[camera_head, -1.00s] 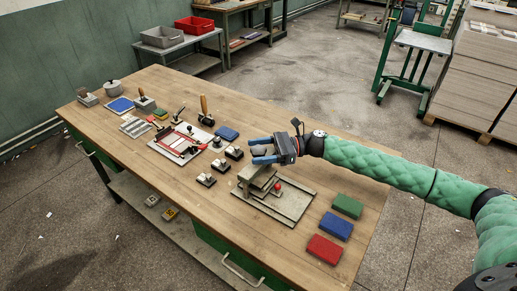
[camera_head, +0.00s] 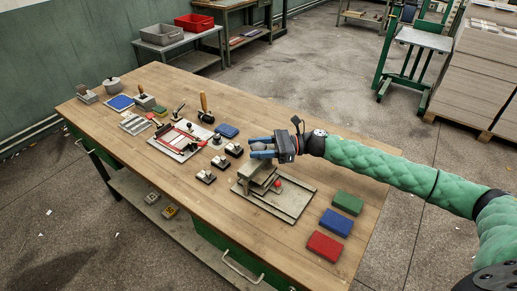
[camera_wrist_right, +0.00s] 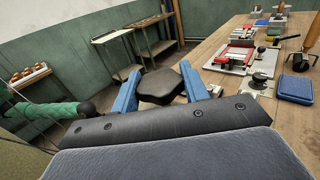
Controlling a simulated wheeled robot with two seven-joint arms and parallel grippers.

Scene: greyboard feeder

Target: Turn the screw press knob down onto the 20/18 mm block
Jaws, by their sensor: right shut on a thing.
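The screw press (camera_head: 259,178) is a grey-green metal frame on a flat base plate (camera_head: 291,208) near the middle of the bench's front side. Its dark rounded knob (camera_head: 258,147) is at the top. My right gripper (camera_head: 260,147) comes from the right and is shut on the knob, with one blue finger on each side. In the right wrist view the knob (camera_wrist_right: 163,87) sits between the blue fingers (camera_wrist_right: 160,90). I cannot make out the 20/18 mm block under the press. My left gripper is not in view.
A red ball (camera_head: 278,183) shows beside the press. Green (camera_head: 347,203), blue (camera_head: 336,223) and red (camera_head: 325,246) blocks lie to its right. Several small dark-based tools and a white plate with a red frame (camera_head: 180,140) stand to its left.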

